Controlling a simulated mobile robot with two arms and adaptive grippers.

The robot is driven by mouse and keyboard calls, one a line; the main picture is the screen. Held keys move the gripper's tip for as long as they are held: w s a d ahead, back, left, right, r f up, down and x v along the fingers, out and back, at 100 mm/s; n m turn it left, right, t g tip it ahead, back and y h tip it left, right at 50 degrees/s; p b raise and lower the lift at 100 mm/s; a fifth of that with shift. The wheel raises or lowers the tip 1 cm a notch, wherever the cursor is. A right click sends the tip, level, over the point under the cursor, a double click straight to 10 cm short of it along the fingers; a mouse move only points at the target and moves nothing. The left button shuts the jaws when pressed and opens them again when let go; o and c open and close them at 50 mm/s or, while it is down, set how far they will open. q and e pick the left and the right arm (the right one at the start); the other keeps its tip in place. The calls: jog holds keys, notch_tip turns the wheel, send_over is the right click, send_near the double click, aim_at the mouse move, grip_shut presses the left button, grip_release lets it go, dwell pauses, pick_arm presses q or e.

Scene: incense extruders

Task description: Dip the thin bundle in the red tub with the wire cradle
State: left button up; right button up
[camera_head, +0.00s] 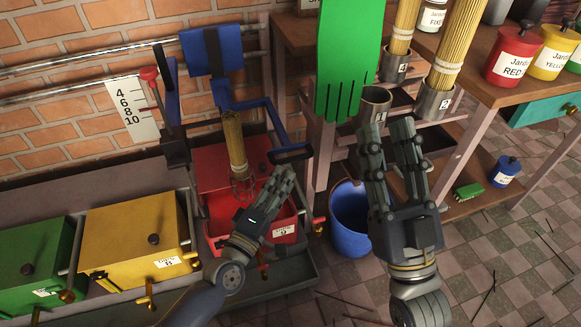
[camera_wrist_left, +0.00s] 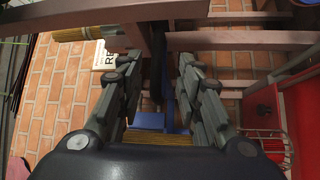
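The red tub (camera_head: 212,211) stands open at the centre of the head view, with its red lid raised behind. A thin straw-coloured bundle (camera_head: 233,140) stands nearly upright over it, its lower end at the wire cradle (camera_head: 243,188). The cradle also shows at the right of the left wrist view (camera_wrist_left: 272,145), beside the red tub (camera_wrist_left: 307,95). My left gripper (camera_head: 281,177) is just right of the cradle, apart from the bundle. Its fingers (camera_wrist_left: 160,85) are spread, with nothing held. My right gripper (camera_head: 388,128) is open and empty, in front of the cup marked 1 (camera_head: 375,103).
Yellow (camera_head: 130,235) and green (camera_head: 35,265) tubs stand left of the red one. A blue bucket (camera_head: 350,220) is on the floor between my grippers. Cup 2 (camera_head: 433,104) holds a thick bundle. Blue framework (camera_head: 265,115) surrounds the bundle.

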pick_arm(q)
jog(key=v, duration=0.4)
jog(key=shift+s, duration=0.1)
dwell(0.3)
